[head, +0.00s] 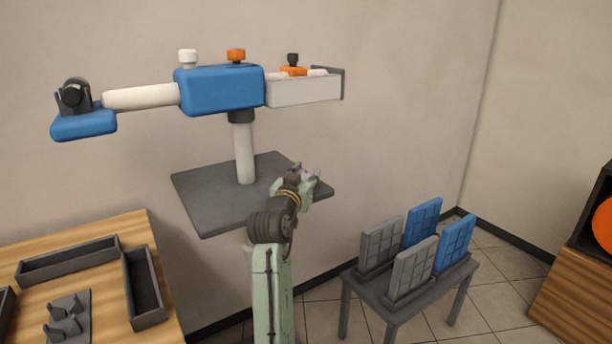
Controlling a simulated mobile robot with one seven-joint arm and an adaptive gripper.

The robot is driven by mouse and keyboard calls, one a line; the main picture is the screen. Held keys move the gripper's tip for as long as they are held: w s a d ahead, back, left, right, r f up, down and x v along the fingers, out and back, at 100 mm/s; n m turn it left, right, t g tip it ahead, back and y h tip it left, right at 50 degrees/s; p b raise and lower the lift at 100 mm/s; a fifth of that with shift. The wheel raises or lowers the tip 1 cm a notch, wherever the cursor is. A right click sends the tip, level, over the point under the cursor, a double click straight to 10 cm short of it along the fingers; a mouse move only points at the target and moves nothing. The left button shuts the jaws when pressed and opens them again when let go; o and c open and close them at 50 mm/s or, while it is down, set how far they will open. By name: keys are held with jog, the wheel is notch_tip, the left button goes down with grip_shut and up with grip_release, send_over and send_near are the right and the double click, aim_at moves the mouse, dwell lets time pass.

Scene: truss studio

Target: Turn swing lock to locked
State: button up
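A boom stand with a blue block (222,90) rises on a white post (244,152) from a dark grey plate. A white knob (188,57) and an orange knob (236,55) sit on top of the block. A black knob (293,59) stands above an orange part (293,72) at the right end of the boom. None carries a readable label, so I cannot tell which is the swing lock or how it is set. My gripper (308,172) is over the plate's right part, below the boom and apart from the knobs. Its fingers are too small to judge.
The dark grey plate (207,198) is bare on its left. A wooden table (107,308) with grey trays stands at left. A grey stand (403,315) holds grey and blue panels at right. A wooden cabinet (575,305) is at far right. A wall is close behind the boom.

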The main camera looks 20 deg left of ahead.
jog(key=o, duration=0.5)
jog(key=shift+c, duration=0.2)
jog(key=s, duration=1.2)
jog(key=shift+d, duration=0.35)
